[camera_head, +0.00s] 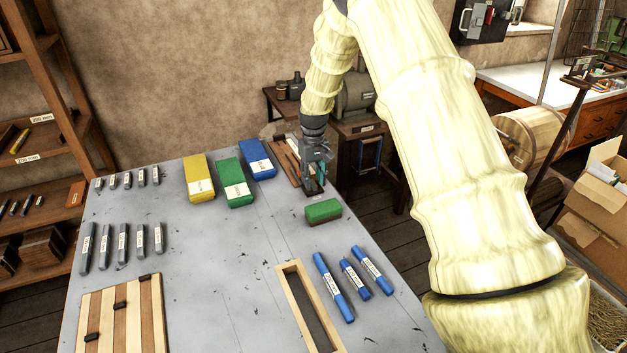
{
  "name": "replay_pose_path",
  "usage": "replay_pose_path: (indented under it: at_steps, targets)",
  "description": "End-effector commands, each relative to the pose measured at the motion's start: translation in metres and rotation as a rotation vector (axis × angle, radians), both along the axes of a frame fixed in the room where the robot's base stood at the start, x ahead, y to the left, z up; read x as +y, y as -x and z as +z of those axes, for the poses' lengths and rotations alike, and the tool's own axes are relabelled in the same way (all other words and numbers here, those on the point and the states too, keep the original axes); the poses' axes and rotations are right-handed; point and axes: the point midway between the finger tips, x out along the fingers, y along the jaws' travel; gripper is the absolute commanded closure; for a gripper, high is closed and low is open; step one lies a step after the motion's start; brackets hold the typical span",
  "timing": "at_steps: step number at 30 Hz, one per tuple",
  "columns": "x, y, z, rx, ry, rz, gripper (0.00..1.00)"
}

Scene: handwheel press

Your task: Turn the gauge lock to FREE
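I cannot make out a gauge lock or a FREE marking in the head view; the labels are too small to read. My gripper (314,190) points down over the far right part of the grey table (210,265), just behind a green block with a brown base (323,210). Its fingers are small and dark here, and I cannot tell whether they are apart or hold anything. My pale-sleeved arm hides much of the right side.
Yellow (198,178), green (232,182) and blue (257,159) boxes stand left of my gripper. Blue labelled bars (333,287) and a wooden tray (291,294) lie in front. Grey bars and a striped board (125,315) are at left. The table's middle is clear.

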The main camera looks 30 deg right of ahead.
Motion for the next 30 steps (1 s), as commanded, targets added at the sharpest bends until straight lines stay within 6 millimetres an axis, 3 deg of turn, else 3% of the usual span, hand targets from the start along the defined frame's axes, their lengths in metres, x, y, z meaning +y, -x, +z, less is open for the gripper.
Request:
replay_pose_path:
  at_steps: [12,18,30]
  targets:
    - [0.0,-0.001,0.074,-0.003,0.0,-0.001,0.66]
    - [-0.001,-0.001,0.099,-0.002,0.0,0.0,0.66]
    - [-0.001,0.0,0.11,0.0,0.0,0.0,0.66]
